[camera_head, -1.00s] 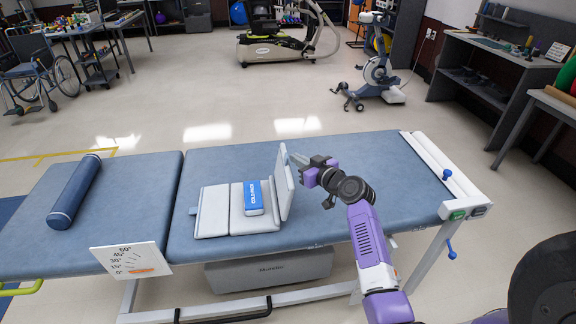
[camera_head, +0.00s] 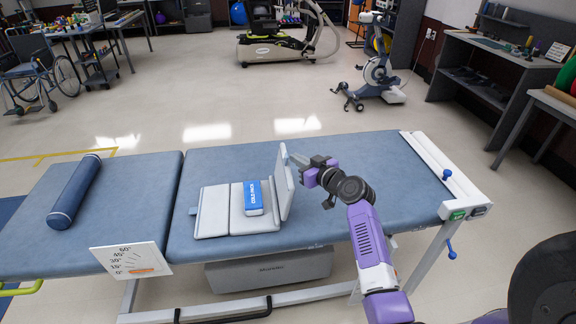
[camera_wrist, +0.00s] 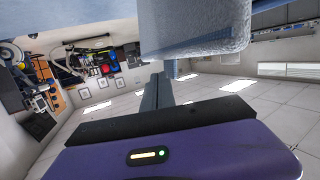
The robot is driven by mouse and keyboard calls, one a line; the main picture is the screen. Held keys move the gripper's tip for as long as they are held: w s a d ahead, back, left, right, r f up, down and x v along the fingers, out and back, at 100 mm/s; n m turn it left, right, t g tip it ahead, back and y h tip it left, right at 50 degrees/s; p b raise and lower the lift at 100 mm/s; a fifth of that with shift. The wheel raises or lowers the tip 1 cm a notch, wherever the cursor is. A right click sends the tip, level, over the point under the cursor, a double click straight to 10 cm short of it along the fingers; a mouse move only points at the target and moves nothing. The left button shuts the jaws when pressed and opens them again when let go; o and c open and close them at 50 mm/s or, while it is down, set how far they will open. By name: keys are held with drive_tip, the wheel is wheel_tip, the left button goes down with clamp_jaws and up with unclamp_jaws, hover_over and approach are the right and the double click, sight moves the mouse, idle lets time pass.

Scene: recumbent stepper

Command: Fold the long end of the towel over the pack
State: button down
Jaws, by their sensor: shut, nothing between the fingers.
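The pale grey towel (camera_head: 212,212) lies in flat panels on the blue treatment table. Its right-hand panel (camera_head: 284,182) stands nearly upright on edge. The blue cold pack (camera_head: 254,197) lies on the panel just left of the upright one and is uncovered on top. My gripper (camera_head: 294,157) is at the right side of the raised panel, near its top edge, with its fingers shut and nothing held. In the wrist view the shut fingers (camera_wrist: 158,92) reach up to a large pale padded edge (camera_wrist: 195,30), which looks like the towel. Whether they touch it is unclear.
The blue table (camera_head: 370,180) is clear to the right of the towel. A dark blue bolster (camera_head: 75,190) lies on the left section. An angle card (camera_head: 131,260) hangs at the front edge. A white rail (camera_head: 440,165) closes the right end.

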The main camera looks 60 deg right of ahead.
drive_tip(key=shift+w+a+f, duration=0.1)
drive_tip(key=shift+w+a, duration=0.2)
drive_tip(key=shift+w, duration=0.05)
idle(0.6)
drive_tip(key=shift+w+a, duration=0.2)
drive_tip(key=shift+w, duration=0.05)
drive_tip(key=shift+w+a+f, duration=0.1)
drive_tip(key=shift+w+a, duration=0.1)
drive_tip(key=shift+w, duration=0.05)
drive_tip(key=shift+w+a, duration=0.1)
drive_tip(key=w+a, duration=0.1)
drive_tip(key=w, duration=0.1)
drive_tip(key=w+a, duration=0.1)
drive_tip(key=a, duration=0.1)
drive_tip(key=shift+w+p, duration=0.35)
drive_tip(key=shift+p, duration=0.05)
idle(0.5)
drive_tip(key=shift+w, duration=0.1)
drive_tip(key=shift+w+a+f, duration=0.3)
drive_tip(key=shift+w+a, duration=0.4)
drive_tip(key=shift+w, duration=0.15)
drive_tip(key=shift+w+a+f, duration=0.25)
drive_tip(key=shift+w+a, duration=0.4)
drive_tip(key=shift+w, duration=0.15)
